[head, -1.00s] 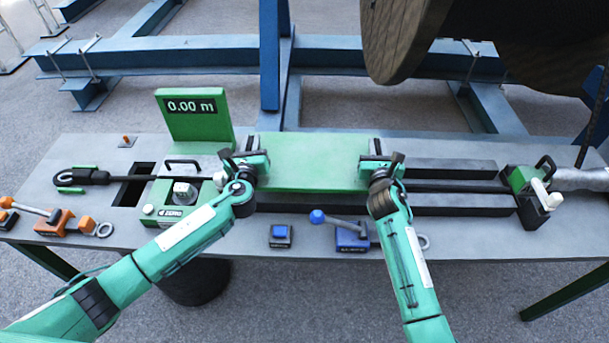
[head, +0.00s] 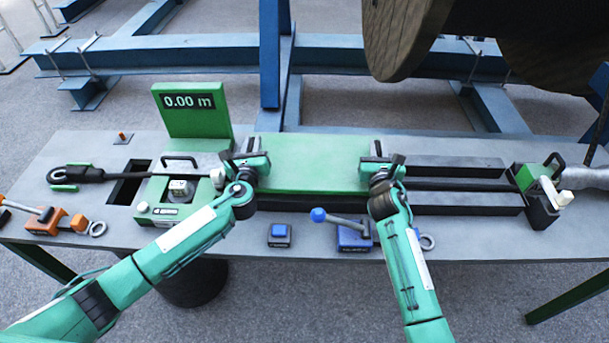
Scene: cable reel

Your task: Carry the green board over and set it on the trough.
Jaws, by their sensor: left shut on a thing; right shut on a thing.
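The green board (head: 312,164) is a flat rectangle lying level between my two grippers. My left gripper (head: 246,164) is shut on its left end and my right gripper (head: 377,166) is shut on its right end. The dark trough (head: 455,189) runs left to right along the table, with long black rails and a channel between them. The board covers the trough's left part. Whether the board touches the rails or hangs just above them I cannot tell.
A green counter (head: 190,110) reading 0.00 m stands left of the board. A cable end (head: 90,174) lies at the far left. A blue-handled tool (head: 352,233) and a blue block (head: 279,235) sit at the front. A green clamp (head: 540,190) stands at the right. A large reel (head: 405,35) is behind.

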